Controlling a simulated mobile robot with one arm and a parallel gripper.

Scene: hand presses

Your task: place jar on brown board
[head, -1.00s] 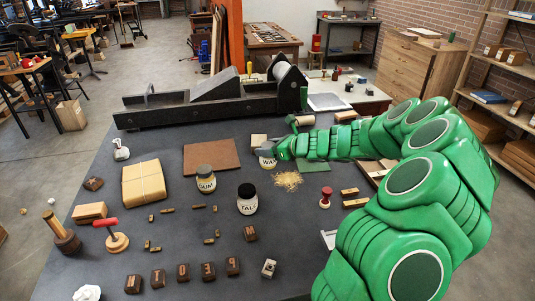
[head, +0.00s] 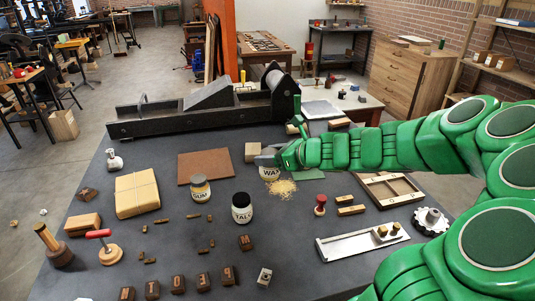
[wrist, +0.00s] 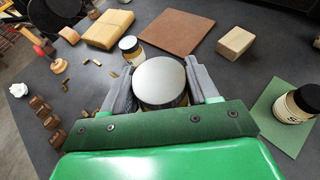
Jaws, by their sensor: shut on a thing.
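The WAX jar (head: 270,172), white with a grey lid, is between the fingers of my gripper (head: 279,156). In the wrist view its round grey lid (wrist: 160,80) sits between the two grey fingers, which are closed on its sides. I cannot tell whether its base touches the table. The brown board (head: 205,166) lies flat and bare to the left of my gripper; it also shows at the top of the wrist view (wrist: 183,32). The GUM jar (head: 200,188) stands in front of the board, and the black-lidded TALC jar (head: 241,208) stands nearer the front.
A pale block (head: 252,151) stands between the board and my gripper. Yellow shavings (head: 282,188) lie just in front of the WAX jar. Another jar (wrist: 295,104) stands on a green mat (wrist: 273,122). A wrapped parcel (head: 137,193) lies left, and a long black press (head: 200,115) runs behind.

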